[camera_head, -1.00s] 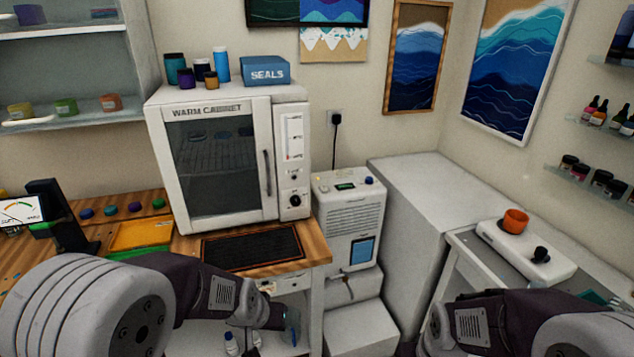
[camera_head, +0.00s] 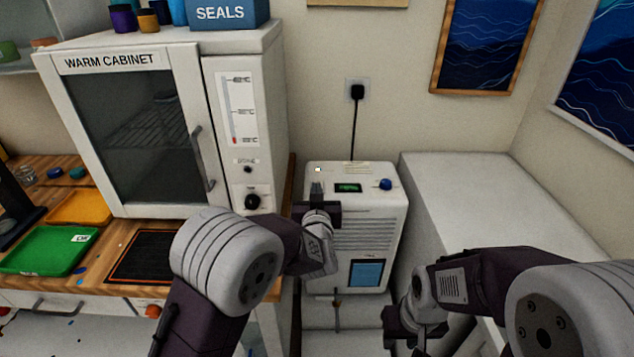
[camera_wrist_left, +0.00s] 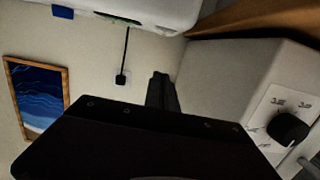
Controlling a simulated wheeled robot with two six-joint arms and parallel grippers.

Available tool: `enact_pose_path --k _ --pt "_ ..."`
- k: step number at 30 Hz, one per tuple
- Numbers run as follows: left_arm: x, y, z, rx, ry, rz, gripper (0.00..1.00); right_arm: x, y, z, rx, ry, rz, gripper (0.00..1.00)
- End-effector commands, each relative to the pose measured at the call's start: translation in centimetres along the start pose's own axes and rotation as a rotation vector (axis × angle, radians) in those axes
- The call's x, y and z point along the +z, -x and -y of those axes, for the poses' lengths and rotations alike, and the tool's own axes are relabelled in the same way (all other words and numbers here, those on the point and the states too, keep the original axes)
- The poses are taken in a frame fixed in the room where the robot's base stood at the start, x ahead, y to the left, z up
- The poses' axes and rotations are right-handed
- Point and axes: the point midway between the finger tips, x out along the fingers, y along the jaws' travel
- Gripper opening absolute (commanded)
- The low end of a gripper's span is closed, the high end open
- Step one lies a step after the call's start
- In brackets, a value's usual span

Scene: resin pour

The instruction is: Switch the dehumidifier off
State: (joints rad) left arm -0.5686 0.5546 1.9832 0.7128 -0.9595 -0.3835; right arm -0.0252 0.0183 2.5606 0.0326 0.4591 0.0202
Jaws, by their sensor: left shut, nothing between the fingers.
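The white dehumidifier (camera_head: 365,228) stands on a low white block right of the warm cabinet. Its top has a small green-lit display (camera_head: 348,187), a blue knob (camera_head: 385,184) and a small pale spot (camera_head: 318,169) at the left. My left gripper (camera_head: 317,187) is shut and empty, its tip in front of or over the top's left front; contact cannot be told. In the left wrist view the shut fingers (camera_wrist_left: 162,90) are apart from the dehumidifier's edge (camera_wrist_left: 165,15), and the blue knob (camera_wrist_left: 62,12) shows. My right gripper (camera_head: 402,328) hangs lower right; its fingers are unclear.
The warm cabinet (camera_head: 228,130) stands close on the left, its black dial (camera_wrist_left: 288,127) near my left gripper in the wrist view. A black plug (camera_head: 357,92) and cord run up the wall behind. A white counter (camera_head: 475,185) lies to the right.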

Motion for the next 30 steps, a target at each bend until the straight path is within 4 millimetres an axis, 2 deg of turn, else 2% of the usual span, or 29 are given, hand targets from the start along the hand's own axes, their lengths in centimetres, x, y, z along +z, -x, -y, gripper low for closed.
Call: enact_pose_path --k 5,8,10,18,20,23,30 --pt "-0.4 -1.1 0.0 -0.001 -0.001 0.002 0.0 -0.1 1.2 0.0 0.0 0.0 0.0 0.36" --pt "-0.3 -3.0 0.1 -0.002 -0.001 0.003 0.0 -0.3 2.5 0.0 0.0 0.0 -0.001 0.36" --pt "0.1 -4.6 0.1 -0.002 0.001 0.001 0.0 -0.2 1.9 0.0 0.0 0.0 -0.001 0.36" --pt "0.1 -10.4 0.1 -0.001 0.001 0.001 0.0 -0.2 2.1 0.0 0.0 0.0 0.0 0.36" --pt "1.7 -10.4 0.0 0.001 -0.002 0.006 0.0 -0.2 1.7 0.0 0.0 0.0 0.0 0.36" --pt "2.9 -10.7 0.0 0.001 -0.002 0.004 0.0 -0.2 1.6 0.0 0.0 0.0 0.0 0.36" --pt "4.0 -11.0 0.0 0.001 0.0 0.002 0.0 -0.2 1.5 0.0 0.0 0.0 0.0 0.36"
